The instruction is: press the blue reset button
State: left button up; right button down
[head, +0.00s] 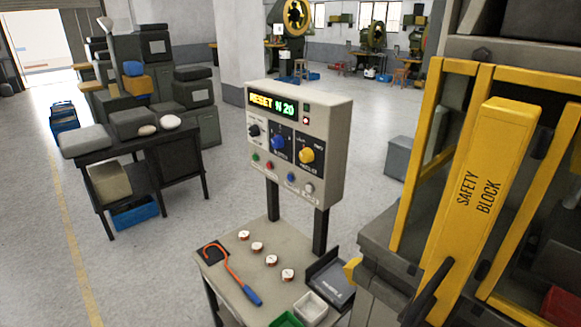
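The blue reset button (291,177) is a small round button in the bottom row of a beige control panel (340,125). It sits between a red button (270,166) on its left and a pale grey button (308,188) on its right. A green button (256,157) is at the row's left end. A larger blue knob (278,142) sits above the row. The panel's lit display (272,105) reads "RESET" and "20", with an unclear character between. Nothing covers the blue button. Neither of my grippers is in view.
A yellow safety block (482,190) and machine frame fill the right. Floor is open at left.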

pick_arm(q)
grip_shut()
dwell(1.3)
